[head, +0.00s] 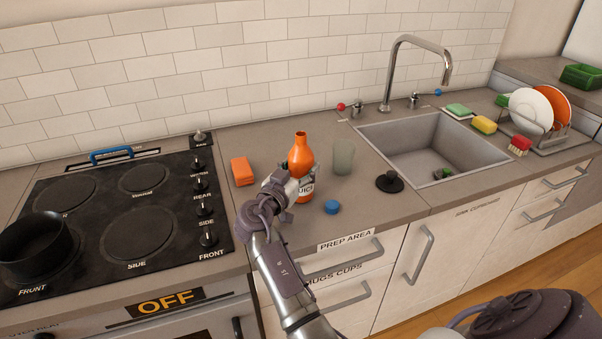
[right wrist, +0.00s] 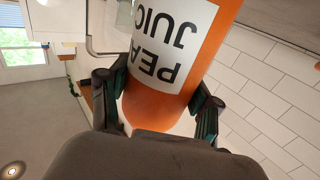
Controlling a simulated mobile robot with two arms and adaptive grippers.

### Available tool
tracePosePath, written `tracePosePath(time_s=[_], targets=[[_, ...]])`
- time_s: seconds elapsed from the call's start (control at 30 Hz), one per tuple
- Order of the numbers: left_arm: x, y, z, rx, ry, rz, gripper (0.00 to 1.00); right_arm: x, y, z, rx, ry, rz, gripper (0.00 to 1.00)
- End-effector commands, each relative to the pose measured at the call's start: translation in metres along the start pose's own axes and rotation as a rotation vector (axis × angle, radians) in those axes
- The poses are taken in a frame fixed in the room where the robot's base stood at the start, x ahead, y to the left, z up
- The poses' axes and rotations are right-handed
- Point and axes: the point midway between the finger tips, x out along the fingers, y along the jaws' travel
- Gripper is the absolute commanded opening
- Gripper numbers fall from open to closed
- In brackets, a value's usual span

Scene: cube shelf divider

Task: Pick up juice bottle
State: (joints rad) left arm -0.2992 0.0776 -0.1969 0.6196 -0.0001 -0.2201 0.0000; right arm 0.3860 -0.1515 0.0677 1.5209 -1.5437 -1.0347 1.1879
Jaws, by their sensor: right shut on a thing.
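The orange juice bottle (head: 301,155) with a white label stands upright at the prep area of the counter. Its neck looks open, with no cap on it. My right gripper (head: 291,183) is shut around the bottle's body from the near side. In the right wrist view the bottle (right wrist: 162,108) sits between the two fingers (right wrist: 158,105), its label turned upside down in the picture. The gripper hides part of the bottle in the head view, and I cannot tell whether its base touches the counter. My left gripper is not in view.
A clear glass (head: 343,157) stands close right of the bottle, a blue cap (head: 332,207) in front. An orange block (head: 242,171) lies left, a black stopper (head: 390,181) right. The stove (head: 115,215) with a black pot is left, the sink (head: 435,150) right.

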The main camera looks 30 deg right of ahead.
Motion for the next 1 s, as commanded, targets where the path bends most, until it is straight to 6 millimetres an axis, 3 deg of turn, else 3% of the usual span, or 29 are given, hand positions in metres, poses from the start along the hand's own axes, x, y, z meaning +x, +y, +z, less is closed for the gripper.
tracePosePath(time_s=[0.27, 0.57, 0.8, 1.0], targets=[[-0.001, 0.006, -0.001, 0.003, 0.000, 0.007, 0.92, 0.000, 0.000, -0.005, 0.002, 0.002, 0.001, 0.16], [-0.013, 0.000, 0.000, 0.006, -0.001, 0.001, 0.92, 0.000, 0.000, -0.046, 0.007, 0.004, 0.003, 0.16], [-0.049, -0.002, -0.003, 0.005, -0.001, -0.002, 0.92, 0.001, 0.056, -0.081, 0.003, 0.002, 0.004, 0.16], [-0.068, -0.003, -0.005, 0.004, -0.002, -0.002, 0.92, 0.003, 0.094, -0.101, 0.002, 0.002, 0.003, 0.16]])
